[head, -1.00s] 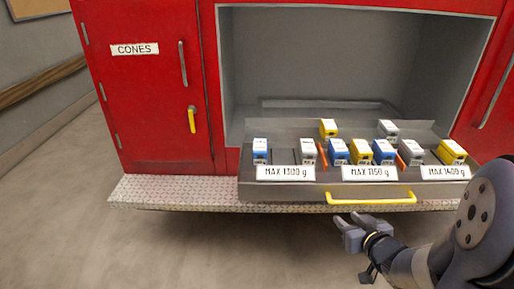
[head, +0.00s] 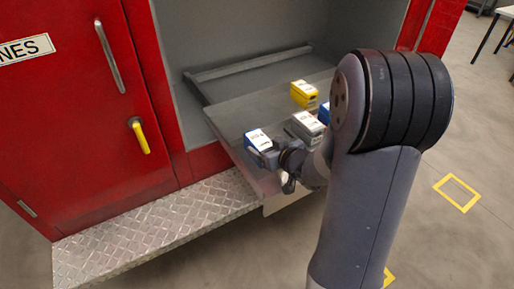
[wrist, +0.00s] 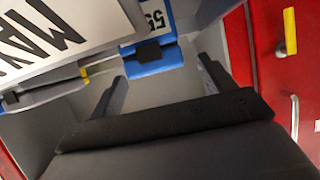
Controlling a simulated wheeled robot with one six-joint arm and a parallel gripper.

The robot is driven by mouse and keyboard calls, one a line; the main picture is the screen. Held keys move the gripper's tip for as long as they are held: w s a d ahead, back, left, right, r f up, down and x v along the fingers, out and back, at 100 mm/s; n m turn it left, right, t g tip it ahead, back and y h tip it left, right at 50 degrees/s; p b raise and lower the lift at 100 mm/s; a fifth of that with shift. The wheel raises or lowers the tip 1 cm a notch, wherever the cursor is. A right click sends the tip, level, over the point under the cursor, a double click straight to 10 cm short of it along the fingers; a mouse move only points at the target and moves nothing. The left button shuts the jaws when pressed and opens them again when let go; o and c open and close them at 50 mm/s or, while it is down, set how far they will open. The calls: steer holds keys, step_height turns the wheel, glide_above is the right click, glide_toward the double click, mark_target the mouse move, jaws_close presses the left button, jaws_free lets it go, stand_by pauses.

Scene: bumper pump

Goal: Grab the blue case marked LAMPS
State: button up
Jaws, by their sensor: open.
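A blue case (head: 258,141) with a white top label sits at the near left of the pulled-out tray; its lettering is too small to read as LAMPS. In the wrist view the blue case (wrist: 152,64) shows a dark patch and part of a label with "55". My gripper (wrist: 162,72) is open, its two fingers apart, with the case ahead and roughly between their tips. In the head view my gripper (head: 272,158) is right at this case; contact cannot be told. Another blue case (head: 324,113) is partly hidden by my arm.
A grey case (head: 305,127) and a yellow case (head: 303,94) stand on the tray (head: 238,107). A large white weight sign (wrist: 55,35) is close in the wrist view. The red cabinet door (head: 75,110) and tread-plate step (head: 150,235) are at left.

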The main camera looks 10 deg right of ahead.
mark_target(260, 140)
steer(key=x, duration=0.5)
steer(key=shift+r, duration=0.25)
steer(key=shift+r, duration=0.1)
steer(key=c, duration=1.5)
